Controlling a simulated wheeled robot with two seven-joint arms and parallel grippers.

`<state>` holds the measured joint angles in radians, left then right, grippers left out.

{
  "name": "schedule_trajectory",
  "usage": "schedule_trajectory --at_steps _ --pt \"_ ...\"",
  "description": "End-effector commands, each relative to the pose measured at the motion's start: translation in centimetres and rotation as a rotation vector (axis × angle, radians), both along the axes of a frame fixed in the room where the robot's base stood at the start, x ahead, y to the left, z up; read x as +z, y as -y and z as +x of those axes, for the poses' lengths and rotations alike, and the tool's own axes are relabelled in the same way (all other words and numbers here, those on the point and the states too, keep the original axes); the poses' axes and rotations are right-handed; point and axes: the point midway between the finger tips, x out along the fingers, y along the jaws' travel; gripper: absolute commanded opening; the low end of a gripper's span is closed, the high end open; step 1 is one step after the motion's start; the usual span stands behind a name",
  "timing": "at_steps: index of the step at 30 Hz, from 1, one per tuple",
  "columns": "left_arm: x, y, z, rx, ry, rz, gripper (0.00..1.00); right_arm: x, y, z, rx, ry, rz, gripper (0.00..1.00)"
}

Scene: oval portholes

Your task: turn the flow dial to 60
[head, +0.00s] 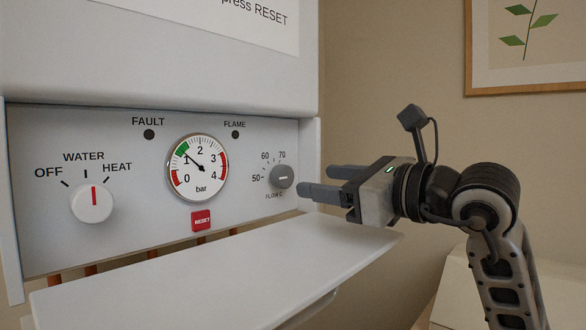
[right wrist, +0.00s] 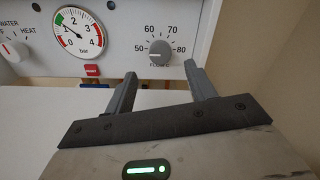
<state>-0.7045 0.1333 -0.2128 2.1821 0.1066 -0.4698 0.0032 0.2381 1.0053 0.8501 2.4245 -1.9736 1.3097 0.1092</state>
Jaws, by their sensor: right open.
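The flow dial (head: 282,177) is a small grey knob at the right end of the white boiler panel, marked 50, 60, 70 and, in the right wrist view, 80. In that view the dial (right wrist: 160,50) has a pale, nearly level pointer line, seemingly toward the 50 side. My right gripper (head: 318,181) is open and empty, just right of and in front of the dial, apart from it. In the right wrist view the dial shows beyond and between the spread fingertips (right wrist: 160,73). My left gripper is not in view.
A pressure gauge (head: 196,168), a red RESET button (head: 201,221) and a white WATER knob (head: 92,201) sit left of the dial. A white drop-down flap (head: 215,275) juts out below the panel, under my right gripper. A beige wall (head: 400,60) stands to the right.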

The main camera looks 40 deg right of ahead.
Motion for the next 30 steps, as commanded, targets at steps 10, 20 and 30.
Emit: schedule_trajectory --at_steps 10,20,30 --pt "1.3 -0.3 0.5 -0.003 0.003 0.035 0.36 0.2 -0.5 5.8 0.002 -0.001 0.0 0.55" --pt "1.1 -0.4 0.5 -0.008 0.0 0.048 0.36 0.0 -0.6 6.9 0.001 0.001 0.0 0.55" --pt "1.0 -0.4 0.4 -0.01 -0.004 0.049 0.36 0.0 -0.6 6.9 0.001 0.001 0.0 0.1"
